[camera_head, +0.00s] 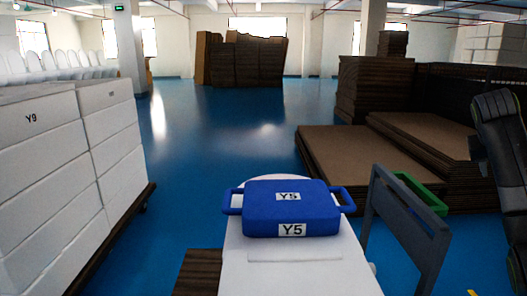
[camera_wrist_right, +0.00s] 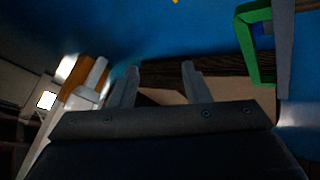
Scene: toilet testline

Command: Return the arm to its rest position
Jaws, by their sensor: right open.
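My right gripper (camera_wrist_right: 160,68) shows in the right wrist view with its two fingers spread apart and nothing between them. It hangs over a brown board or pallet edge and the blue floor. A dark arm, which looks like my right arm (camera_head: 500,135), is raised at the right edge of the head view; its gripper is not seen there. My left arm and gripper are in neither view. A blue case (camera_head: 290,215) with two side handles and Y5 labels sits on a white surface (camera_head: 300,278) in front of me, apart from any gripper.
A grey frame (camera_head: 405,232) and a green bin (camera_head: 425,194) stand right of the case; the green rim (camera_wrist_right: 244,45) also shows in the wrist view. White boxes (camera_head: 40,150) are stacked at left. Cardboard stacks (camera_head: 385,160) stand at right. Blue floor (camera_head: 215,140) is clear ahead.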

